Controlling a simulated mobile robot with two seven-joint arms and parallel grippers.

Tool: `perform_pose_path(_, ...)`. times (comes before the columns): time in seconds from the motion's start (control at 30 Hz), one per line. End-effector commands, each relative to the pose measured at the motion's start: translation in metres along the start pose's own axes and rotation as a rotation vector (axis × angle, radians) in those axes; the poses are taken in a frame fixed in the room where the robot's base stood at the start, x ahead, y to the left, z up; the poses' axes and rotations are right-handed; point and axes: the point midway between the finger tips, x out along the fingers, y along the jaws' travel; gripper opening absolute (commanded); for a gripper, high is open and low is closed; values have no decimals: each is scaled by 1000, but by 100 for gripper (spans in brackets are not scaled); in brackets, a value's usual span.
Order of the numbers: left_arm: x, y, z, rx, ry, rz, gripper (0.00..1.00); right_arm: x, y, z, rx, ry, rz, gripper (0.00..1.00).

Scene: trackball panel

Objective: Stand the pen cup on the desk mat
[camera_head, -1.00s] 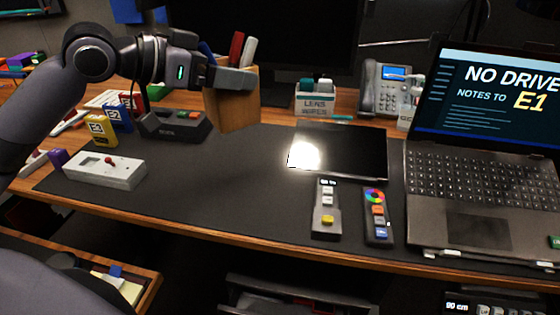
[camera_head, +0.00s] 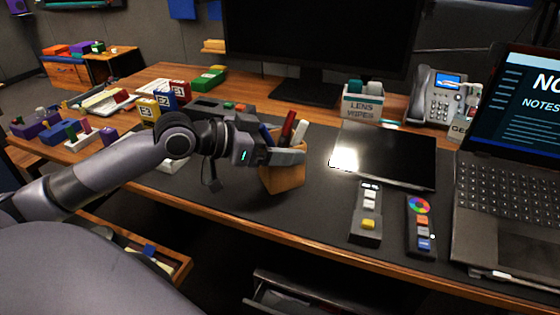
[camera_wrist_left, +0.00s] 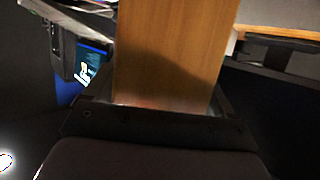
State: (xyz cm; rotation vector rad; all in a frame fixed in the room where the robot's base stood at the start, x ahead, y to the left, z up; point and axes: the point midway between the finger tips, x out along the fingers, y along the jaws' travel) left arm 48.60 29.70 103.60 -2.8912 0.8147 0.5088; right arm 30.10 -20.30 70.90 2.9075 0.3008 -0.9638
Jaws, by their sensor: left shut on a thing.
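The wooden pen cup (camera_head: 284,180) is upright, with red, white and blue pens showing at its top. My left gripper (camera_head: 284,156) is shut on the cup near its rim. The cup is over the dark desk mat (camera_head: 240,196), left of the black tablet; I cannot tell whether its base touches the mat. In the left wrist view the cup's wooden side (camera_wrist_left: 172,50) fills the middle between the fingers. My right gripper is not in view.
A black tablet (camera_head: 390,155), two remotes (camera_head: 368,212) (camera_head: 420,226) and a laptop (camera_head: 505,205) lie to the right. A lens wipes box (camera_head: 362,106) and a phone (camera_head: 436,95) stand behind. The mat around the cup's front looks clear.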

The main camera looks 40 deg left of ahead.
Motion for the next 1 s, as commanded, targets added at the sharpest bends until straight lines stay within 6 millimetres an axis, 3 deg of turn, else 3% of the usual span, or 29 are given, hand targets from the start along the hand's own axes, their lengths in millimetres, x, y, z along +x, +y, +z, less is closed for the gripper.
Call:
perform_pose_path(0.27, 13, 0, 36, -4, -1, 0, 49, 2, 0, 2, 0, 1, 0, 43)
perform_pose_path(0.67, 15, 0, 41, 1, 0, 0, 49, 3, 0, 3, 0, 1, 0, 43)
perform_pose_path(0.7, 15, 0, 41, 0, -2, 0, 97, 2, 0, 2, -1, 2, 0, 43)
perform_pose_path(1.0, 13, 0, 37, 0, -1, 0, 100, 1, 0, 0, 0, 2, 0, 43)
